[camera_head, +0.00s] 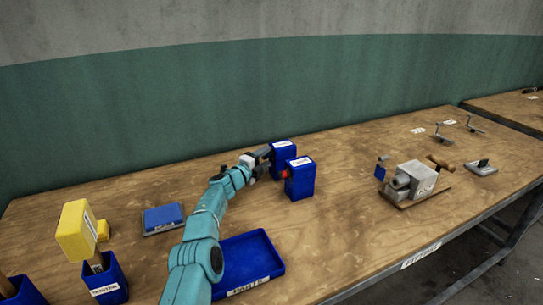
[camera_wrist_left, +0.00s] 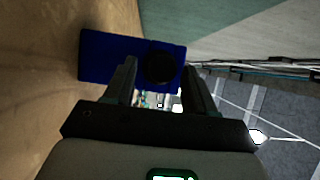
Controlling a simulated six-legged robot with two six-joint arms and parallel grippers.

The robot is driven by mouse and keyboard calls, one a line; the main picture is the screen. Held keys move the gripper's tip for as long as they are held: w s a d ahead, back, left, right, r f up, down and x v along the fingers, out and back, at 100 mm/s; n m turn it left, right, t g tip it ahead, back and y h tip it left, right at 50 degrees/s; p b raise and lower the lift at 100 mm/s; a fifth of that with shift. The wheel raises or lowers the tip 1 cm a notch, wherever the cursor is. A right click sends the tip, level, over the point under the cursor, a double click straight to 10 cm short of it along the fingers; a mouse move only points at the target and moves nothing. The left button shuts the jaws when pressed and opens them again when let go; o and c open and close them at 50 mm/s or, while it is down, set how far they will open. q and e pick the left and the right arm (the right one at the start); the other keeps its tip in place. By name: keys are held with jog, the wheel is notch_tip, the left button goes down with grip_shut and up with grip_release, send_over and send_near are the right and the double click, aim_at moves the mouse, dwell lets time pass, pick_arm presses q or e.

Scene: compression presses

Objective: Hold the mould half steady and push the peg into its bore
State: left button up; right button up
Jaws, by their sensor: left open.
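Two blue blocks with white labels stand upright on the bench, a rear one (camera_head: 284,152) and a front one (camera_head: 301,180). A small red piece (camera_head: 284,173) shows at the left side of the front block. My left gripper (camera_head: 266,158) is open and empty, close to the left of the blocks. In the left wrist view, a blue block (camera_wrist_left: 105,58) with a round dark bore or disc (camera_wrist_left: 159,68) lies beyond the open fingers (camera_wrist_left: 160,78). I cannot tell which block this is, or clearly make out a peg. My right gripper is out of view.
A blue tray (camera_head: 270,262) lies in front, beside my left arm. A yellow mallet (camera_head: 76,232) stands in a blue holder (camera_head: 112,286); a blue pad (camera_head: 163,217) lies nearby. A grey vice (camera_head: 412,180) is at right. The bench between is clear.

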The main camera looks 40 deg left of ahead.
pick_arm(q)
grip_shut()
jog(key=shift+r, duration=0.1)
jog(key=shift+s+a, duration=0.1)
jog(key=shift+s, duration=0.05)
jog(key=shift+s+p, duration=0.1)
jog(key=shift+p, duration=0.25)
jog(key=shift+s+a+p, duration=0.25)
jog(key=shift+s+p, duration=0.15)
jog(key=shift+s, duration=0.1)
jog(key=shift+s+a+p, duration=0.45)
jog(key=shift+s+a, duration=0.1)
jog(key=shift+s, duration=0.35)
